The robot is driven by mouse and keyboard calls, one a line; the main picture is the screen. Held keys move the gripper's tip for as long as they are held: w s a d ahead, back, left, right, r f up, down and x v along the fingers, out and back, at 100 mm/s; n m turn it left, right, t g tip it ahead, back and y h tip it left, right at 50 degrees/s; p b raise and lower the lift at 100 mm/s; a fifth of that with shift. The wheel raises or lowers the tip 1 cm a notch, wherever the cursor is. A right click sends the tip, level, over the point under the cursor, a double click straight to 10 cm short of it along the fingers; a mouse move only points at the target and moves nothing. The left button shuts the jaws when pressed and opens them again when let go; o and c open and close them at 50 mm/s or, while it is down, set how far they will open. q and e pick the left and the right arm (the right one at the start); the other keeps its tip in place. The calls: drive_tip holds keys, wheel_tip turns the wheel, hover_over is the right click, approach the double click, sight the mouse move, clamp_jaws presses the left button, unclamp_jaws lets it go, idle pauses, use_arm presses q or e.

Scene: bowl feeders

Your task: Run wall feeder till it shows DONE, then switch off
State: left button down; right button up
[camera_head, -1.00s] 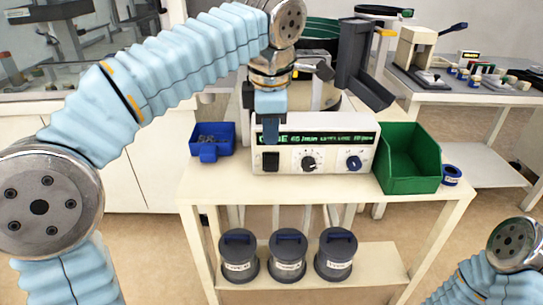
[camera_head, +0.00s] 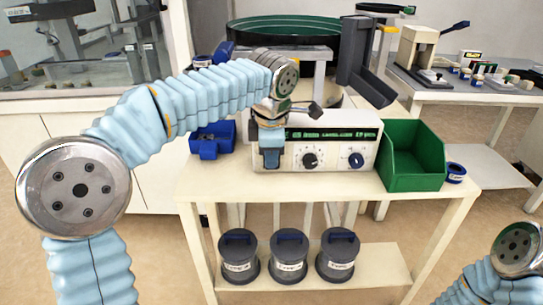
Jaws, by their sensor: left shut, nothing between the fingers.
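The white feeder control box (camera_head: 334,157) stands on the bench, with a strip display (camera_head: 345,134) lit in green letters. The display's left end is covered by my left wrist, and the rest is too small to read surely. My left gripper (camera_head: 271,160) is shut and empty, pointing down at the left part of the face and hiding what is there. I cannot tell whether it touches. The green-lined feeder bowl (camera_head: 285,27) is behind. My right gripper is out of view.
A green bin (camera_head: 413,172) stands right of the box, with a blue-rimmed roll (camera_head: 455,172) beside it. A blue tray (camera_head: 208,148) is at left. A dark chute (camera_head: 362,65) rises behind the box.

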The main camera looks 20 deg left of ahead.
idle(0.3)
use_arm(q)
drive_tip(key=shift+w+f+b, duration=0.1)
drive_tip(key=shift+f+b, duration=0.1)
drive_tip(key=shift+b, duration=0.15)
drive_tip(key=f+t+b, duration=0.1)
drive_tip(key=t+b, duration=0.1)
drive_tip(key=b, duration=0.3)
drive_tip(key=shift+f+y, duration=0.2)
drive_tip(key=shift+y, duration=0.1)
drive_tip(key=shift+w+r+p, duration=0.1)
drive_tip(key=shift+r+p, duration=0.5)
drive_tip(key=shift+p, duration=0.15)
drive_tip(key=shift+w+a+r+p, duration=0.1)
drive_tip(key=shift+r+p, duration=0.65)
drive_tip(key=shift+r, duration=0.2)
drive_tip(key=shift+a, duration=0.1)
